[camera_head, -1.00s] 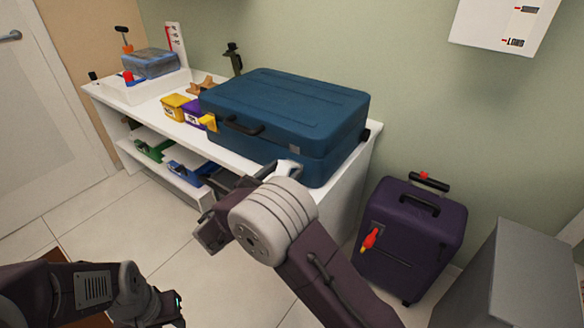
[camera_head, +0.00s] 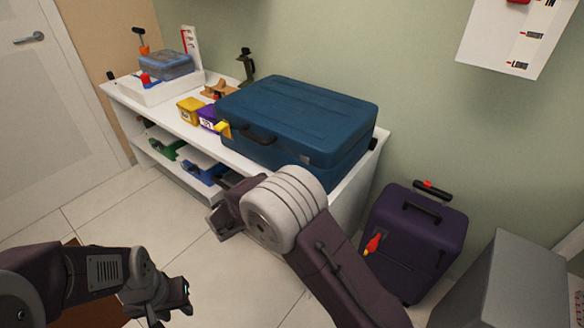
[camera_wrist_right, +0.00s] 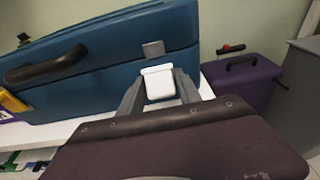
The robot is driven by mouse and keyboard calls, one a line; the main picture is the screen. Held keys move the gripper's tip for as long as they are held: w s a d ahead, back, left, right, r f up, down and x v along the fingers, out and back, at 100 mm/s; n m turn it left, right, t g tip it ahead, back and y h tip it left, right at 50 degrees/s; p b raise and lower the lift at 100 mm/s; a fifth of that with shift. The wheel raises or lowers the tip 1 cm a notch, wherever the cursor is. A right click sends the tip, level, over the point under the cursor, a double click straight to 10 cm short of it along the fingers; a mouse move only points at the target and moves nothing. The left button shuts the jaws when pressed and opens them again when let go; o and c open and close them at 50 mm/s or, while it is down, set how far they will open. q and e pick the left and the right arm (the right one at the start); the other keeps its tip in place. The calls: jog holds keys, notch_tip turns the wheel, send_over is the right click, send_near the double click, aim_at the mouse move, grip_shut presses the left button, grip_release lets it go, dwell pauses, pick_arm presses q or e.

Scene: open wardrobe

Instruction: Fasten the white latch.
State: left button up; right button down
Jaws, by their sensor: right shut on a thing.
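The blue suitcase (camera_head: 300,110) lies flat and closed on the white bench. The white latch (camera_wrist_right: 158,82) is on its front, near the right corner, in the right wrist view. A small grey catch plate (camera_wrist_right: 153,48) sits on the case just above the latch, with a gap between them. My right gripper (camera_wrist_right: 160,88) is shut on the white latch, one finger on each side. In the head view my right arm hides the latch and the fingertips. A yellow latch (camera_head: 224,129) is left of the black handle (camera_head: 256,138). My left gripper (camera_head: 180,302) is low at left, far from the case; its jaw opening is unclear.
The floor in front is clear.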

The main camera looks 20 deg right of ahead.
jog(key=r+g+y+p, duration=0.1)
jog(key=y+p, duration=0.1)
jog(key=p, duration=0.5)
jog(key=d+r+g+y+p, duration=0.1)
jog(key=g+y+p, duration=0.1)
jog(key=p, duration=0.4)
jog(key=w+r+g+y+p, duration=0.1)
jog(key=g+y+p, duration=0.1)
jog(key=p, duration=0.5)
jog(key=shift+w+d+r+p, duration=0.1)
jog(key=shift+d+p, duration=0.2)
jog(key=shift+d, duration=0.1)
jog(key=shift+y+p, duration=0.3)
jog(key=shift+p, duration=0.25)
jog(key=shift+d+f, duration=0.1)
jog(key=shift+f, duration=0.2)
jog(key=c, duration=1.1)
grip_release()
jog(key=shift+o, duration=0.8)
jog(key=shift+w, duration=0.15)
jog(key=p+v, duration=0.1)
jog(key=v, duration=0.8)
jog(key=shift+w+r, duration=0.1)
jog(key=shift+w, duration=0.05)
